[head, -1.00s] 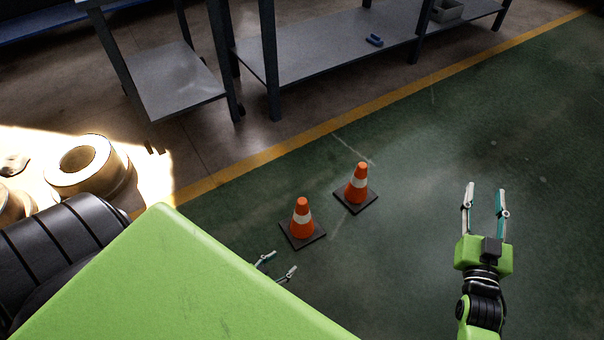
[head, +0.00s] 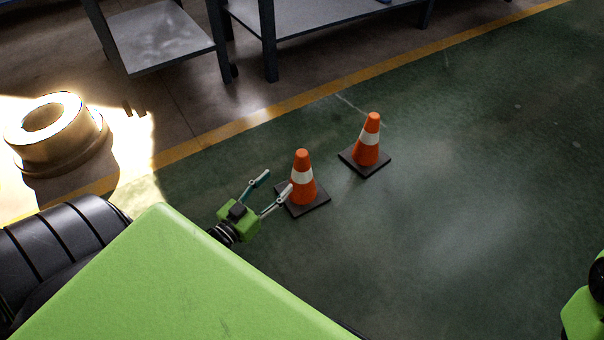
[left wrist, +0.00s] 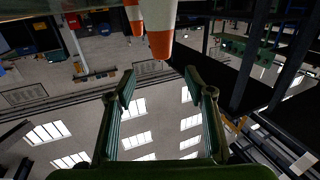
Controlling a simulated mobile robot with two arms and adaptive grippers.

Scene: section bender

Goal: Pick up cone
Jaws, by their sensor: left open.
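Two orange cones with white bands stand upright on dark square bases on the green floor: a nearer cone (head: 303,187) and a farther cone (head: 366,151) to its right. My left gripper (head: 279,180) is open and empty, just left of the nearer cone, with one fingertip overlapping its left edge in the head view. I cannot tell if they touch. In the left wrist view, a large cone (left wrist: 160,42) hangs upside down at the top, beyond the open fingers (left wrist: 159,78); another cone (left wrist: 135,20) shows beside it. My right gripper is out of view.
A yellow floor line (head: 235,130) runs behind the cones. Grey metal tables (head: 165,40) stand beyond it. A large ring-shaped part (head: 60,150) lies at the left in bright light. The floor right of the cones is clear.

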